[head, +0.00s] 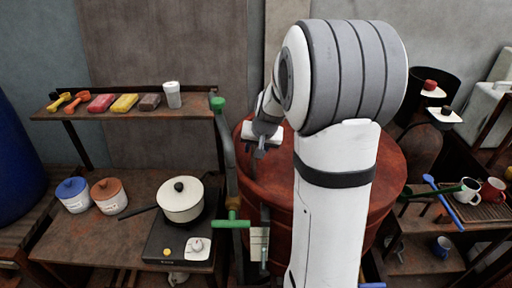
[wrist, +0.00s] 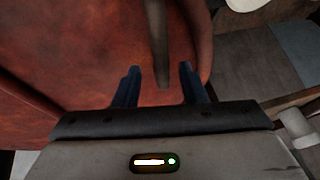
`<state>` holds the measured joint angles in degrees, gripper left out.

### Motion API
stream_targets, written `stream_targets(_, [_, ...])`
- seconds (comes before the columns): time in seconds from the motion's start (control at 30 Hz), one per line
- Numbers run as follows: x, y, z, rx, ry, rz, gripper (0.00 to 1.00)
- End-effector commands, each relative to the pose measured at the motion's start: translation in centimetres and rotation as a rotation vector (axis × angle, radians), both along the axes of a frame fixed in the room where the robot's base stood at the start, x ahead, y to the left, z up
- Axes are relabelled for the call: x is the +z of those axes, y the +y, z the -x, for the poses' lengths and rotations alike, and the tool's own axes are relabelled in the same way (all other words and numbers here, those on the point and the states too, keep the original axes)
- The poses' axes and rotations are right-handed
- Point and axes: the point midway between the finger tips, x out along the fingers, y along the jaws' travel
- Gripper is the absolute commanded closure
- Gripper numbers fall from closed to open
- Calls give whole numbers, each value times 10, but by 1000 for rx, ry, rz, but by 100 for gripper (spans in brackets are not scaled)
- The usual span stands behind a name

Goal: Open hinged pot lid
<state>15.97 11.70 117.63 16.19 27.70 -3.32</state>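A white pot (head: 181,207) with a dark side handle stands on a dark cooking plate on the left bench in the head view. Its pale lid (head: 190,188) with a black knob (head: 179,187) lies shut on top. My gripper (head: 261,150) is up and to the right of the pot, over the red vat and well apart from the lid. In the wrist view its two dark fingers (wrist: 160,83) are spread with no object held. A brownish bar passes beyond the gap between them. A pale shape at the top right edge there is too cut off to name.
The large red vat (head: 270,190) stands right of the bench. A green-handled pipe (head: 231,222) rises between vat and pot. A shelf (head: 140,114) with sponges and a cup hangs above.

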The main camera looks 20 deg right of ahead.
Motion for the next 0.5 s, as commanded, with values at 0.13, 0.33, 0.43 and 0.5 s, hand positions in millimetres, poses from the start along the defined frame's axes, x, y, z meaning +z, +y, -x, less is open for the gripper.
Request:
stream_targets(0.13, [-9,2,-4,3,0,0,62])
stream_targets(0.33, [-10,3,-5,4,-1,0,62])
stream_targets(0.43, [-10,3,-5,5,-1,0,65])
stream_targets(0.5, [-10,3,-5,5,-1,0,70])
